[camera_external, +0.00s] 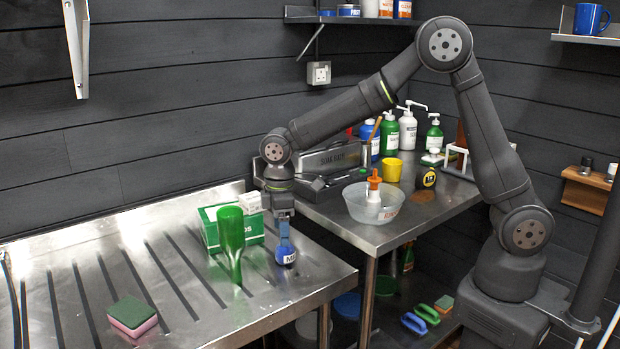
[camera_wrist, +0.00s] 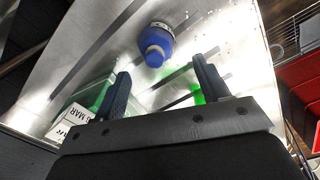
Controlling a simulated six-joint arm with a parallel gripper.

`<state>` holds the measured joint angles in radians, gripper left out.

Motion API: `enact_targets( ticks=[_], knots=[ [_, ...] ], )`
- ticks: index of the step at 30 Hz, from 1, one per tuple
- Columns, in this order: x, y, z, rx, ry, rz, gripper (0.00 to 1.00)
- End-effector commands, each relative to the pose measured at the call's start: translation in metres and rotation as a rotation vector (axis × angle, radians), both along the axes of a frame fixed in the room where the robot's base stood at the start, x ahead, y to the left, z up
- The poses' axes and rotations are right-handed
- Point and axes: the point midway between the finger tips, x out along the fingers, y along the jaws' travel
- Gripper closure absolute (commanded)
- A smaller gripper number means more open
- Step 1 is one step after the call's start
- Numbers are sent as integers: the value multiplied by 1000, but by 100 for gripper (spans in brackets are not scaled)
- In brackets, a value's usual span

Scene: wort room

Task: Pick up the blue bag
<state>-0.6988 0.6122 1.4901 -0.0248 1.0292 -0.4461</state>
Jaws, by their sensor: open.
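I see no blue bag. A small blue bottle with a white label (camera_external: 285,252) stands upright on the steel draining board (camera_external: 190,325), near its right edge. In the wrist view the blue bottle (camera_wrist: 156,46) lies ahead of my fingertips, roughly between their lines. My gripper (camera_external: 283,214) points down just above the bottle in the external view. In the wrist view my gripper (camera_wrist: 163,76) has its two dark fingers wide apart, with nothing between them. Whether the fingertips touch the bottle's top cannot be told.
A green and pink sponge (camera_external: 132,316) lies front left. A clear bowl (camera_external: 372,206) sits on the right-hand counter.

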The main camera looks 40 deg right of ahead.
Motion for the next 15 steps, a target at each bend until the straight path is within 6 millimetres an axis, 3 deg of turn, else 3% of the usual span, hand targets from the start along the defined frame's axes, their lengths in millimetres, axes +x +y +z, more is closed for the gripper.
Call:
enact_targets(
  ticks=[3, 9, 15],
  knots=[
    [0, -1, -16, -1, 2, 0, 32],
    [1, -2, -28, -1, 0, 0, 32],
    [2, -9, -58, -2, 3, 0, 32]
  ],
)
